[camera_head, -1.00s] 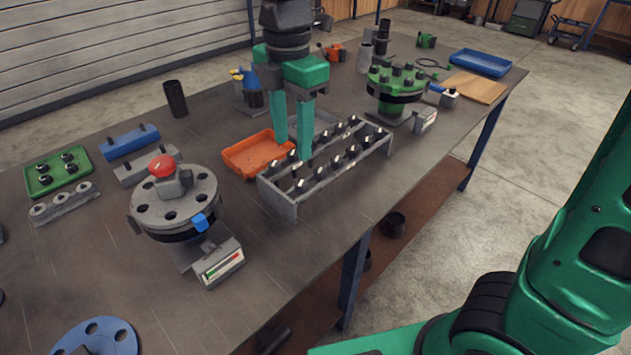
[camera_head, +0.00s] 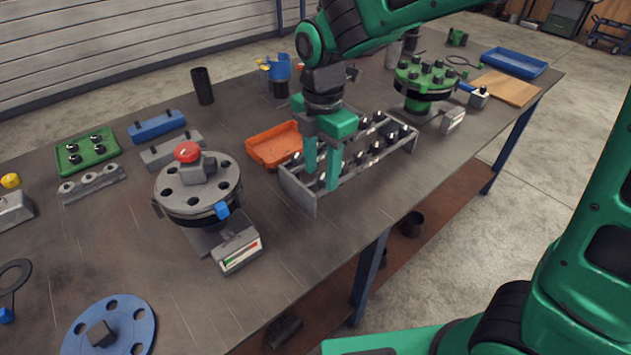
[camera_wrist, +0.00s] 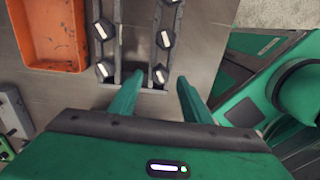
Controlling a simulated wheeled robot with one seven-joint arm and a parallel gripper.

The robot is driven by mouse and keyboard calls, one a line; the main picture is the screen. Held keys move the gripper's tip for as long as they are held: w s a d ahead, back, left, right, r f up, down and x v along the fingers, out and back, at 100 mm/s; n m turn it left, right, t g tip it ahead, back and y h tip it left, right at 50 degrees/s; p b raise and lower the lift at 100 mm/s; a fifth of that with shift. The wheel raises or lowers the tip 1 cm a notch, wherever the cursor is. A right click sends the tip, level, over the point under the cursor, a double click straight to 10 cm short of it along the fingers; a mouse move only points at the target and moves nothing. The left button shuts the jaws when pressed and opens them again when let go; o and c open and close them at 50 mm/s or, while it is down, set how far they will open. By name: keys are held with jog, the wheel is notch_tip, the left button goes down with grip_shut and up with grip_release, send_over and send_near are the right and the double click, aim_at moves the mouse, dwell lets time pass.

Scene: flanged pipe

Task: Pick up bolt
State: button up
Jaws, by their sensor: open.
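Several dark bolts with pale marks stand in two rows in a grey rack (camera_head: 303,199) in the middle of the bench. My gripper (camera_head: 322,180) is over the near left end of the rack, its green fingers open and pointing down. In the wrist view, a bolt (camera_wrist: 160,74) at the end of one row lies ahead of and between the two fingertips of my gripper (camera_wrist: 160,88). Another bolt (camera_wrist: 105,69) ends the other row, left of the left finger. The fingers hide part of the rack in the head view. I cannot tell whether they touch a bolt.
An orange tray (camera_head: 270,158) lies left of the rack. A grey flange with a red knob (camera_head: 188,152) stands at the left front, and a green flange with bolts (camera_head: 425,78) at the right. Bare bench lies in front of the rack.

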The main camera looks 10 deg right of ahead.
jog(key=shift+f, duration=0.35)
jog(key=shift+c, duration=0.4)
grip_shut()
jog(key=shift+r, duration=0.1)
